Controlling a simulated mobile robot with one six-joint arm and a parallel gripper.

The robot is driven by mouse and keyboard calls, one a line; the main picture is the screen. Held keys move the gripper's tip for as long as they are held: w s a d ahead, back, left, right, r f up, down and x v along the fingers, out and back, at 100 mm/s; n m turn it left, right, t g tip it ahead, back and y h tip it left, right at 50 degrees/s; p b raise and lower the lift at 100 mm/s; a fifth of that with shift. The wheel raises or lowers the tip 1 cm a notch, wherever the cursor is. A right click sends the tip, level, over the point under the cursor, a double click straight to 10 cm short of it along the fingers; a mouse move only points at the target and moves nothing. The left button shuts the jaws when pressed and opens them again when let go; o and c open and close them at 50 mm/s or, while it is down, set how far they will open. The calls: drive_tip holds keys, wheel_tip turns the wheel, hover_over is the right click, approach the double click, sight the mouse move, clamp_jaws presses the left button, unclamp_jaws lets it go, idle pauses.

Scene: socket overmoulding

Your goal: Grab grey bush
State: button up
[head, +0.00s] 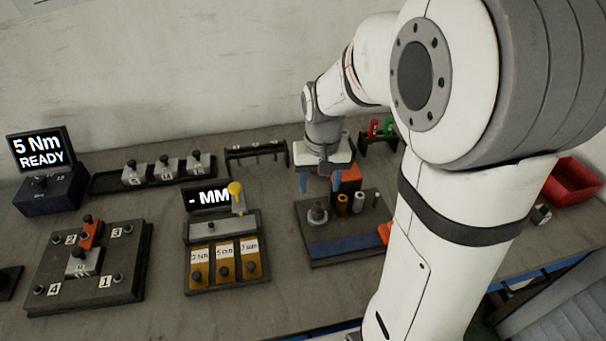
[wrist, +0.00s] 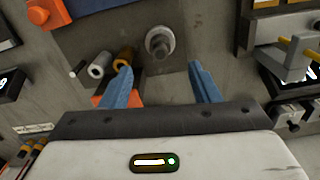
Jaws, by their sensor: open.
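The grey bush (head: 358,203) stands upright on a dark tray (head: 340,262) in the head view. In the wrist view the grey bush (wrist: 98,67) is a short hollow cylinder left of the left fingertip. A brown-orange bush (head: 342,205) stands beside it, partly behind that finger in the wrist view (wrist: 123,58). A metal stud with a wide collar (head: 317,214) is at the other end of the row and lies ahead between the fingers in the wrist view (wrist: 160,42). My gripper (wrist: 162,80) has blue fingers, open and empty, above the tray's back edge (head: 320,186).
An orange block (head: 348,178) is close behind the row. A dark rack (head: 256,152) and a measuring stand with a yellow knob (head: 237,190) are to the left. A red bin (head: 573,182) is far right.

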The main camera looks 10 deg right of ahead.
sight(318, 203)
drive_tip(key=shift+w+f, duration=0.35)
drive_tip(key=shift+f, duration=0.35)
wheel_tip(318, 203, down, 7)
drive_tip(key=shift+s+f, duration=0.1)
drive_tip(key=shift+c, duration=0.2)
drive_tip(key=c, duration=1.1)
